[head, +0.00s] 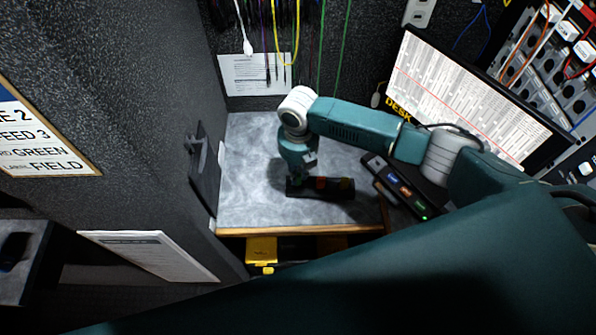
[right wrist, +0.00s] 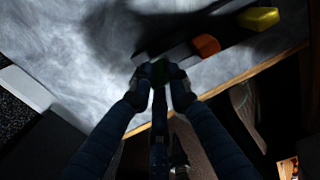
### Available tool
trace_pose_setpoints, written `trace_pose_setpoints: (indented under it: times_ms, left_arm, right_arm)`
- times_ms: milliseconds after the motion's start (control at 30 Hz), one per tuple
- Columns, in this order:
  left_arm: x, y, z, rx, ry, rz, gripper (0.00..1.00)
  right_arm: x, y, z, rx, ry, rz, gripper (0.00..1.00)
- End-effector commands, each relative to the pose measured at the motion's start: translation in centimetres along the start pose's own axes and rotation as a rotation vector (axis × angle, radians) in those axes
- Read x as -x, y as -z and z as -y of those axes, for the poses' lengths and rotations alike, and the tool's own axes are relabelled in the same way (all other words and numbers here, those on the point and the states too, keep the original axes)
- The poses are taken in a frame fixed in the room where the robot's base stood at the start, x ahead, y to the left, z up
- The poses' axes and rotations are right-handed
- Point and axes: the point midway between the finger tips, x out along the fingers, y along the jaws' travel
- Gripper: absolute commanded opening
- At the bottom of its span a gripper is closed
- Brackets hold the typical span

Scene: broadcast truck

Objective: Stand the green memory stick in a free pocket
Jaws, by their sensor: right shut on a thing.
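A low black holder (head: 336,193) lies on the grey desk near its front edge. An orange stick (head: 320,183) stands in it; in the right wrist view the orange stick (right wrist: 206,45) and a yellow stick (right wrist: 258,18) show along the holder. My right gripper (head: 296,178) points down at the holder's left end. In the right wrist view its fingers (right wrist: 160,72) are shut on the dark green memory stick (right wrist: 158,70), in line with the row. Whether the stick is inside a pocket or just above it, I cannot tell. My left gripper is not in view.
The grey desk (head: 250,170) is clear left of and behind the holder. A dark box with coloured buttons (head: 400,190) stands close to its right. A tilted monitor (head: 470,95) is at the right, cables (head: 285,40) hang behind, and a wall stands left.

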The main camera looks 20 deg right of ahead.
Motion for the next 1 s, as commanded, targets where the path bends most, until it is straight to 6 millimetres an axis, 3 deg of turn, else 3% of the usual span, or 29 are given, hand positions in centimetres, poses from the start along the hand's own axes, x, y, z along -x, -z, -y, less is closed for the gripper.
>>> trace_pose_setpoints:
  times_ms: [467, 500, 600, 1000]
  left_arm:
    - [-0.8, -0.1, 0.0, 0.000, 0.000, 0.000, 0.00]
    - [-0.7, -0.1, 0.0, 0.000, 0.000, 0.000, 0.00]
    - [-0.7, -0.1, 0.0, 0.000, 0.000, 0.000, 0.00]
    - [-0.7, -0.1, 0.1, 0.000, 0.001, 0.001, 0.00]
  right_arm:
    - [-1.3, 0.0, 0.0, 0.000, 0.000, 0.000, 0.03]
    - [-1.2, 0.0, 0.0, 0.000, 0.000, 0.000, 0.21]
    - [-1.2, 0.0, 0.0, 0.000, 0.000, 0.000, 0.39]
    - [-0.3, -0.1, -0.1, 0.000, -0.002, 0.001, 0.39]
